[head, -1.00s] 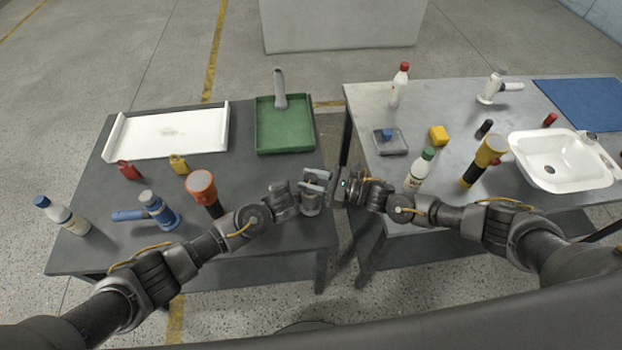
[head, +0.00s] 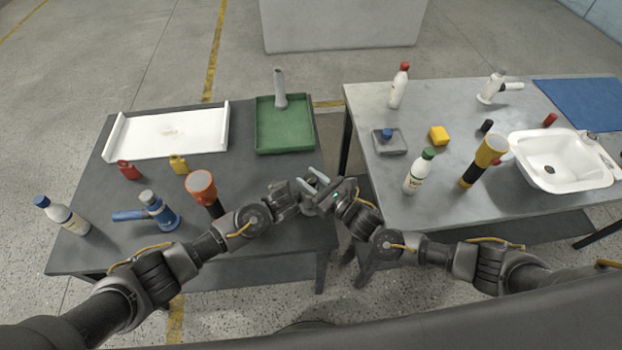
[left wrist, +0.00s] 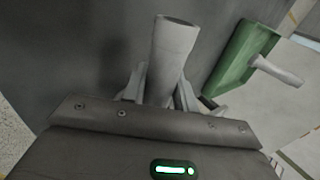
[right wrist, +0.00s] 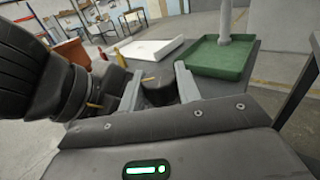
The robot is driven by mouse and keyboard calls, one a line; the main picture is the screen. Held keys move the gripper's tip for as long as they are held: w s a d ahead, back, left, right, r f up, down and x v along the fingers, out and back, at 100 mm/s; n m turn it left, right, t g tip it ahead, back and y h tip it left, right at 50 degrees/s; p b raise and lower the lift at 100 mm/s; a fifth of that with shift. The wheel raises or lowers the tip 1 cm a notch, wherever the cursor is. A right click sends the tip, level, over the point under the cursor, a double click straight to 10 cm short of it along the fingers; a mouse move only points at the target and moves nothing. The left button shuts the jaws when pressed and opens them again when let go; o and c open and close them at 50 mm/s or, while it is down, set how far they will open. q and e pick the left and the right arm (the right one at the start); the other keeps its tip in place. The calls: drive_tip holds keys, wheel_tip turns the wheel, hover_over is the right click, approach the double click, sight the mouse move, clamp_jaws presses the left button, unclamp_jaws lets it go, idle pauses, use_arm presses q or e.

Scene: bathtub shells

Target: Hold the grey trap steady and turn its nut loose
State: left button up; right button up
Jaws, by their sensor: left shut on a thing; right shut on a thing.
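The grey trap (head: 308,210) is at the right edge of the left, dark table, mostly hidden by my grippers. My left gripper (head: 312,184) is shut on it from the left. In the left wrist view a pale grey pipe of the trap (left wrist: 172,55) stands up between the fingers. My right gripper (head: 324,190) reaches in from the right, tilted, and is shut on the trap's nut. The nut shows as a dark round part (right wrist: 158,92) between the fingers in the right wrist view. How far it is turned cannot be seen.
A blue trap (head: 160,212), an orange flashlight (head: 201,184) and a white bottle (head: 62,214) stand on the left table. A green tray (head: 284,150) and a white tray (head: 168,148) are behind. The right table holds bottles, a yellow flashlight (head: 482,162) and a white basin (head: 520,176).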

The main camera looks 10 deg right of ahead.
drive_tip(key=shift+m+t+h, duration=1.5)
drive_tip(key=shift+m+h, duration=0.3)
drive_tip(key=shift+h, duration=0.8)
drive_tip(key=o, duration=1)
drive_tip(key=shift+c, duration=0.2)
drive_tip(key=v, duration=1.2)
drive_tip(key=shift+a, duration=0.1)
